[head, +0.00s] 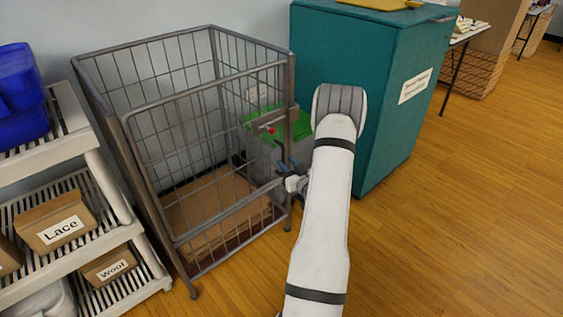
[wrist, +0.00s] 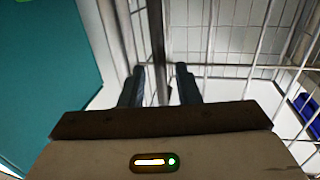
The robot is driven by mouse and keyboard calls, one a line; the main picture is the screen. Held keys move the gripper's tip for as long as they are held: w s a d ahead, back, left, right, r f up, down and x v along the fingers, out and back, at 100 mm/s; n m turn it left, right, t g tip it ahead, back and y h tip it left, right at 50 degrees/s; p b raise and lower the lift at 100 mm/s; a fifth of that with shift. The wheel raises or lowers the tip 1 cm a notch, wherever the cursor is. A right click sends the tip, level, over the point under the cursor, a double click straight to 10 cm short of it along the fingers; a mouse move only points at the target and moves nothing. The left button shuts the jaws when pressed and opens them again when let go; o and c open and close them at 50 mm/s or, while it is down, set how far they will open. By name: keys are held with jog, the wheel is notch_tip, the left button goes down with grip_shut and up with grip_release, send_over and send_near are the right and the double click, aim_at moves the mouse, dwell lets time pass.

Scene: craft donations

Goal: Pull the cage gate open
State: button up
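The cage (head: 182,50) is a tall grey wire-mesh cage on small feet. Its gate (head: 225,145), the mesh panel on the front, appears to span the front between the corner posts. A latch with a red tip (head: 270,129) sits near the gate's right edge. My gripper (head: 285,164) is at the gate's right side, below the latch. In the wrist view, the two dark fingers of my gripper (wrist: 162,78) are apart, with a dark vertical bar (wrist: 157,40) between them. Gaps show beside the bar; contact cannot be told.
A teal cabinet (head: 400,130) stands close right of the cage. A bin with a green lid (head: 265,118) shows behind the mesh. A white shelf unit (head: 75,145) with labelled boxes stands at left. The wooden floor (head: 450,220) is clear at right.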

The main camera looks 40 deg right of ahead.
aim_at(283, 159)
jog(key=shift+w+d, duration=0.15)
jog(key=shift+w, duration=1.4)
jog(key=shift+c, duration=0.3)
grip_shut()
